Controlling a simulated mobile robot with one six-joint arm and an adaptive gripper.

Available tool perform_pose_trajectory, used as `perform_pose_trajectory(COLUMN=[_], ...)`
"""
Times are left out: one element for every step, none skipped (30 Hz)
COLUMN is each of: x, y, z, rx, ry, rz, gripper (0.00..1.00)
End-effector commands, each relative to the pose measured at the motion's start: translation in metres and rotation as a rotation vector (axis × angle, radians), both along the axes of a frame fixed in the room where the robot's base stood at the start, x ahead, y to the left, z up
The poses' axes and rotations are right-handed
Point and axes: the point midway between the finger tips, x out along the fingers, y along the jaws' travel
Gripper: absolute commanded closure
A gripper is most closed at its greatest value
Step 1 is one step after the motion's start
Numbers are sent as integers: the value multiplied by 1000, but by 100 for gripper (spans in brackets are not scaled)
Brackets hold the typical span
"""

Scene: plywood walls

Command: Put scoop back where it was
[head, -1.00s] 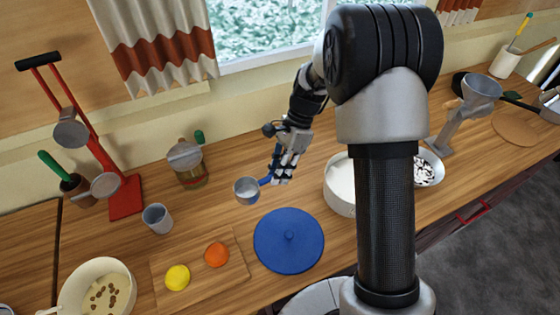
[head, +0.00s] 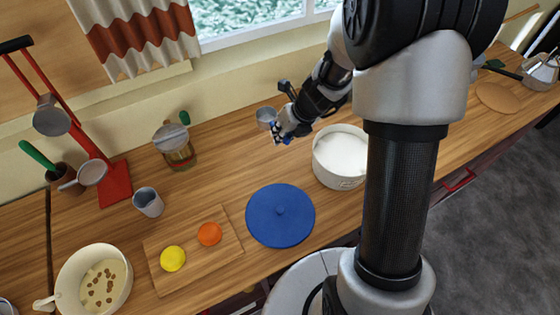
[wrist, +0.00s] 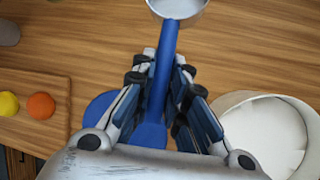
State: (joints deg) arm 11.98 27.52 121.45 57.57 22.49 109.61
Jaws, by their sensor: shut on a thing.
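The scoop (head: 266,115) is a small metal cup on a blue handle. My gripper (head: 284,133) is shut on its blue handle, and the cup points away from my gripper toward the back wall. In the wrist view the blue handle (wrist: 163,75) lies between the fingers and the cup shows at the top edge. The scoop is held above the back of the counter, left of and behind a white tub (head: 325,172) of white powder. My fingers partly hide the handle in the head view.
A blue round lid (head: 280,216) lies in front. A cutting board (head: 195,268) bears a yellow and an orange piece. A metal cup (head: 148,202), a jar (head: 178,155) and a red stand (head: 117,182) are at left. The counter between jar and tub is clear.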

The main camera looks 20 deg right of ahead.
Motion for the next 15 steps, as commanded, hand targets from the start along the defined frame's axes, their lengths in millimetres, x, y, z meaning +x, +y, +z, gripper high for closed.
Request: perform_pose_trajectory(x=[0,-1,-1,0,0,0,0,0,0,0,0,0,0,0,0], y=[0,0,0,0,0,0,0,0,0,0,0,0,0,0,0], z=[-23,-31,-41,-47,-53,-59,-64,-67,-70,-72,-72,-73,-74,-76,-79], rx=[1,1,1,0,0,-1,0,-1,0,1,0,0,0,0,0], ry=[2,2,2,2,1,1,1,0,1,0,0,-2,-2,-2,-1], rz=[-1,1,0,0,0,1,0,2,2,1,2,3,3,3,3], gripper=[100,100,100,100,100,100,100,100,100,100,100,100,100,100,100])
